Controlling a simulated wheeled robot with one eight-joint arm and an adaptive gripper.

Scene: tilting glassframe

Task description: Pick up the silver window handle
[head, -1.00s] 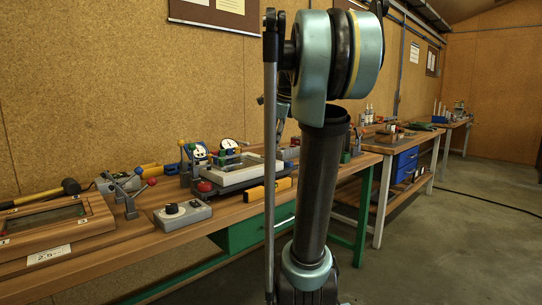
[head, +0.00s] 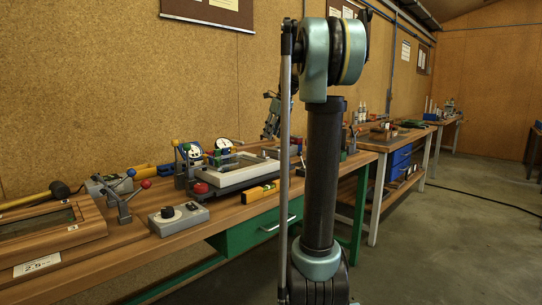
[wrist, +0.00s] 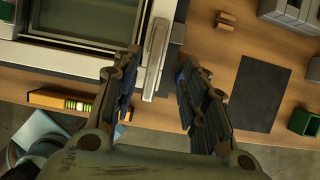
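The silver window handle (wrist: 155,62) is a long light-grey lever at the right side of the white window frame (wrist: 88,52) in the wrist view. It points down the picture and lies between the tips of my gripper (wrist: 161,66), closer to the left finger. My gripper is open, with two dark fingers apart and nothing visibly clamped. Whether a finger touches the handle I cannot tell. In the head view the window frame (head: 236,176) lies on the bench, and my gripper (head: 271,120) is above its right end. The handle is not clear there.
A yellow spirit level (wrist: 75,102) lies along the bench's front edge beside the frame. A dark mat (wrist: 250,94), a green box (wrist: 302,121) and a small wooden block (wrist: 226,19) are to the right. Bare wood shows between the handle and the mat.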

